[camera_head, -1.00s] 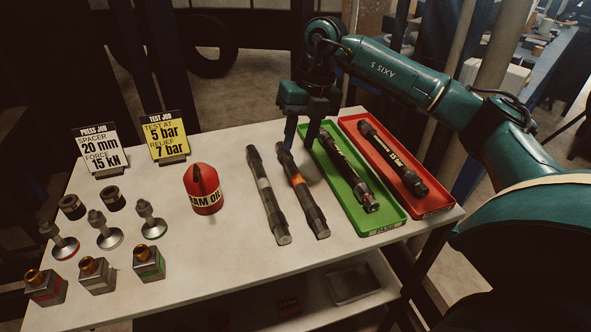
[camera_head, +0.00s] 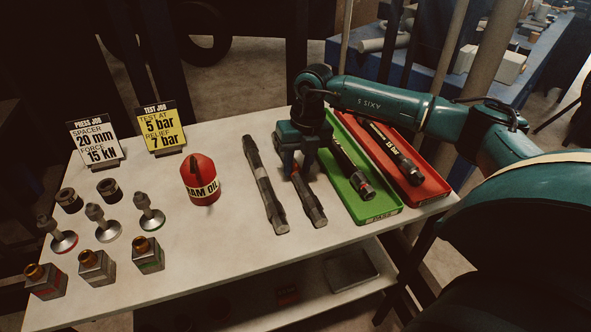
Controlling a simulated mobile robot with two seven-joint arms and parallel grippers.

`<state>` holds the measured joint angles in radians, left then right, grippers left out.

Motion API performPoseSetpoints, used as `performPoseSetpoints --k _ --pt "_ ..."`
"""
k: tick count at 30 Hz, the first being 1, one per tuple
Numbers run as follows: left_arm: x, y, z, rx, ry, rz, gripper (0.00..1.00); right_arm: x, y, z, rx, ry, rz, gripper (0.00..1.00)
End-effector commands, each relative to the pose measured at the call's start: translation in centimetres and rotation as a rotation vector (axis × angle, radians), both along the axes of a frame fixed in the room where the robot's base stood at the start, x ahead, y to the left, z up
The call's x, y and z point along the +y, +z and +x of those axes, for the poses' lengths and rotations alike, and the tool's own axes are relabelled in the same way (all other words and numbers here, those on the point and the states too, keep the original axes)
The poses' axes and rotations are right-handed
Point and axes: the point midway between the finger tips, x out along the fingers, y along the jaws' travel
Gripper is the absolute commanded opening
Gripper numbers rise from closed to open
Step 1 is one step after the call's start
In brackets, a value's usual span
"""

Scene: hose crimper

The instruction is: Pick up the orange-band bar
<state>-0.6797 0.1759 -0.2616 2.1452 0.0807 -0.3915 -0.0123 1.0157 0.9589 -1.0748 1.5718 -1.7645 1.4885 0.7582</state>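The orange-band bar (camera_head: 309,200) is a dark bar lying on the white table. Its upper part and most of its band are hidden by my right gripper (camera_head: 298,168). The gripper points down over the bar's middle, with one finger on each side of it. The fingers look spread wider than the bar; whether they touch it I cannot tell. A similar bar with a pale band (camera_head: 265,185) lies just left of it. My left gripper is not in view.
Right of the gripper, a green tray (camera_head: 377,213) and a red tray (camera_head: 434,188) each hold a dark bar. A red oil container (camera_head: 201,182) stands to the left. Small fittings and two sign cards are further left. The table front is clear.

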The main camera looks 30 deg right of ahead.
Motion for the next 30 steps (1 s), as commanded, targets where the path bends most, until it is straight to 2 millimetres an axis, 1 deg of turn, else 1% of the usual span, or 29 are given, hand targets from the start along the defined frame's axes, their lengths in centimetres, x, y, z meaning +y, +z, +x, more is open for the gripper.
performPoseSetpoints --k 1,4,11,22,30 --pt "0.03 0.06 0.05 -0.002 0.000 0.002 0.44 0.13 -0.58 0.01 0.002 0.000 0.000 0.31" --pt "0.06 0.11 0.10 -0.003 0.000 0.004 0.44 0.21 -1.18 0.03 0.001 0.001 0.001 0.31" --pt "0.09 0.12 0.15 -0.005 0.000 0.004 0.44 0.19 -1.24 0.04 0.000 0.001 0.000 0.31" --pt "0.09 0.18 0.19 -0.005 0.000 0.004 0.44 0.18 -1.19 0.07 -0.001 0.000 0.001 0.00" --pt "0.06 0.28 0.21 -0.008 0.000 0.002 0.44 0.17 -1.15 0.09 -0.001 0.000 0.001 0.00"
